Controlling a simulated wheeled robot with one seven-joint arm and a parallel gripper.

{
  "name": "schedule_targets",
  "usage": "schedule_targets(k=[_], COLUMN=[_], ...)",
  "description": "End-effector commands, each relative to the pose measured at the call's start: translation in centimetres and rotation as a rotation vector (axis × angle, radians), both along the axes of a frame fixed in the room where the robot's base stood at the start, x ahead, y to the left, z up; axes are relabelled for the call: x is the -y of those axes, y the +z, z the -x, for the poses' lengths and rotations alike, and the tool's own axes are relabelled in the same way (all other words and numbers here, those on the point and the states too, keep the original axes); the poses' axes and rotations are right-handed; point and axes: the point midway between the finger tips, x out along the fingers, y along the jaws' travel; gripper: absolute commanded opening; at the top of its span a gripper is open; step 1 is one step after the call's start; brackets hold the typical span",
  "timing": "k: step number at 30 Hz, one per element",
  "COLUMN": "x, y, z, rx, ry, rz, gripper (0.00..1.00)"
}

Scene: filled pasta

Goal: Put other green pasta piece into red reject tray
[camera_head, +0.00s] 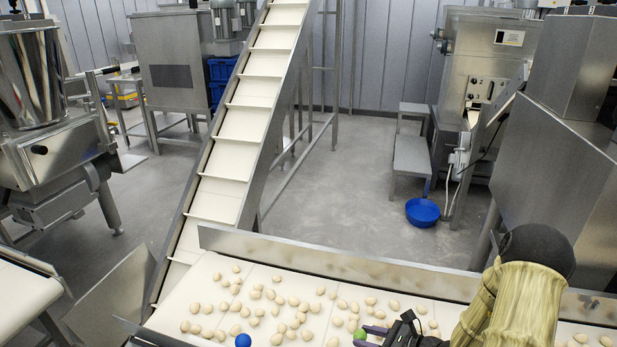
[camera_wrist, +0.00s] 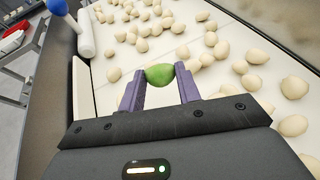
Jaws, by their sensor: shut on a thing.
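A green pasta piece (camera_wrist: 160,74) sits between the purple fingertips of my gripper (camera_wrist: 161,82) in the wrist view. The fingers touch it on both sides, and pale pasta lies on the belt beyond it. In the head view the green piece (camera_head: 360,335) shows at the fingertips of my gripper (camera_head: 364,335), near the bottom edge. I cannot tell how far it is above the belt. A red tray (camera_wrist: 13,42) shows partly at the left edge of the wrist view, beside the conveyor. It is not visible in the head view.
Many pale pasta pieces lie spread on the white belt (camera_head: 205,290). A metal side wall (camera_head: 340,262) runs along the belt's far side.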

Motion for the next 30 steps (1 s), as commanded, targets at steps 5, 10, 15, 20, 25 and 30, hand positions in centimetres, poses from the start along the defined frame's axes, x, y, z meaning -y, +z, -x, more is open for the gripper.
schedule_targets(k=[5, 10, 15, 20, 25, 30], x=[0.4, 0.3, 0.4, 0.4, 0.4, 0.4], y=[1.8, 3.1, 5.1, 6.9, 8.8, 10.2], z=[-0.1, -0.1, -0.1, -0.1, -0.1, -0.1], rx=[0.001, -0.001, -0.002, -0.003, -0.001, 0.001], ry=[-0.006, -0.002, -0.001, -0.003, -0.004, -0.005], rz=[0.002, 0.002, 0.002, 0.002, 0.0, 0.0], gripper=[0.12, 0.12, 0.12, 0.12, 0.12, 0.12])
